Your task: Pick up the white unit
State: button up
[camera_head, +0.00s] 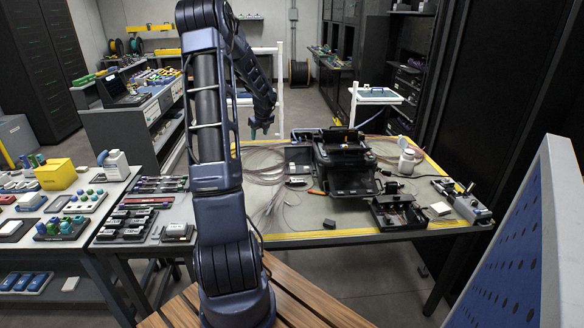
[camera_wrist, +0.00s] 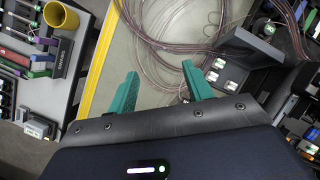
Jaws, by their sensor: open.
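My gripper (camera_head: 262,130) is raised above the far side of the work table, left of the black splicer. In the wrist view my gripper (camera_wrist: 163,88) has its two teal fingers spread apart, with nothing held between them. Several small white-faced units (camera_wrist: 219,64) sit to the right of the right finger in the wrist view. A small flat white box (camera_head: 440,209) lies on the right part of the table in the head view. I cannot tell which of these is the white unit of the task.
The black splicer (camera_head: 343,165) stands mid-table, with an open black tray (camera_head: 399,213) at its front right. Loose fibre coils (camera_head: 262,168) lie left of it. A blue perforated panel (camera_head: 525,250) rises at front right.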

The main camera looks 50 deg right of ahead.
jog(key=s+d+f+m+g+h, duration=0.1)
jog(key=s+d+f+m, duration=0.35)
jog(key=d, duration=0.25)
jog(key=s+d+f+m, duration=0.3)
jog(key=d+f, duration=0.3)
jog(key=d, duration=0.2)
send_over(292, 164)
jog(key=s+a, duration=0.1)
notch_tip(292, 164, down, 6)
jog(key=shift+r, duration=0.25)
jog(key=shift+s+x, duration=0.15)
jog(key=shift+x, duration=1.1)
jog(key=shift+s+x, duration=0.2)
jog(key=shift+x, duration=1.1)
jog(key=shift+a+f, duration=0.15)
jog(key=c, duration=1.1)
